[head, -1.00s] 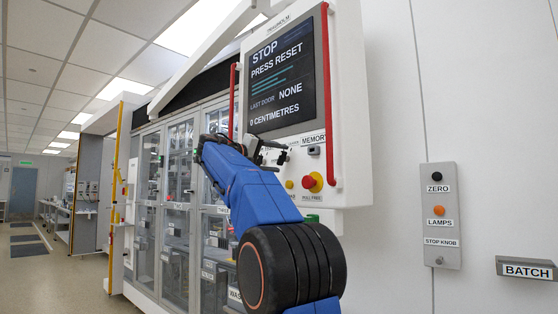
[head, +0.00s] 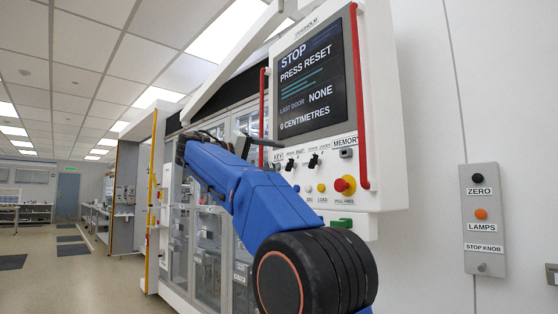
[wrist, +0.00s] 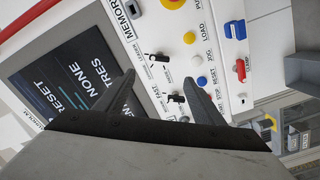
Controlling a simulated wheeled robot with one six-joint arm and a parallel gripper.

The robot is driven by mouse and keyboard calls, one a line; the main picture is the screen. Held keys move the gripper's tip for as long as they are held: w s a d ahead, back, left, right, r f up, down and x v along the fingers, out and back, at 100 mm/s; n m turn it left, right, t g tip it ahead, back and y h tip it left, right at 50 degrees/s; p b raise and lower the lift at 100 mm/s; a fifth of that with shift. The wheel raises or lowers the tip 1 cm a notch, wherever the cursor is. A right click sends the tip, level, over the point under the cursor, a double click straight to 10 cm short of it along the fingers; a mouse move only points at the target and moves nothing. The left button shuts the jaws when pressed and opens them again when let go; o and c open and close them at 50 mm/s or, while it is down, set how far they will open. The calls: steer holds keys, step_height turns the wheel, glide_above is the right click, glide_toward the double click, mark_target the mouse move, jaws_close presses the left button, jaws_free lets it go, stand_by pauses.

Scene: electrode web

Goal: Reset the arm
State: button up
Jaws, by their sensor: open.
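The white control panel (head: 392,120) carries a screen (head: 313,85) reading STOP, PRESS RESET, LAST DOOR NONE, 0 CENTIMETRES. Below it are black toggle switches (head: 313,162), small blue and yellow buttons and a red knob on a yellow base (head: 345,186). My gripper (wrist: 158,76) is open and empty in the wrist view, its fingers pointing at the panel's controls. A toggle (wrist: 176,98) shows between the fingers. In the head view my blue arm hides the panel's lower left.
Red bars (head: 359,100) flank the screen. To the right, a grey wall plate (head: 483,220) has ZERO, LAMPS and STOP KNOB controls. Glazed cabinets (head: 208,240) stand behind my arm. An open aisle (head: 60,262) runs back at far left.

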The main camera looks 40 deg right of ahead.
steer(key=shift+a, duration=0.2)
steer(key=shift+f, duration=0.1)
stand_by(0.4)
steer(key=s+a+f+n+t+y, duration=0.2)
steer(key=s+f+y, duration=0.1)
steer(key=f, duration=0.6)
steer(key=s+a+f+n+t+y, duration=0.1)
steer(key=s+a+f+n+y, duration=0.2)
steer(key=f, duration=0.7)
steer(key=s+a+f+n+t+y, duration=0.2)
steer(key=s+f, duration=0.2)
steer(key=f, duration=0.5)
steer(key=s+a+f+y, duration=0.3)
steer(key=s+a+f, duration=0.3)
steer(key=f, duration=0.5)
steer(key=s+a+f+y, duration=0.3)
steer(key=s+a+f, duration=0.2)
steer(key=f, duration=0.6)
steer(key=s+a+f+y, duration=0.4)
steer(key=s+a+f, duration=0.2)
steer(key=s+f, duration=0.3)
step_height(320, 180, down, 3)
steer(key=shift+s+a+f+t, duration=0.1)
steer(key=shift+s+a+t, duration=0.25)
steer(key=shift+t, duration=0.05)
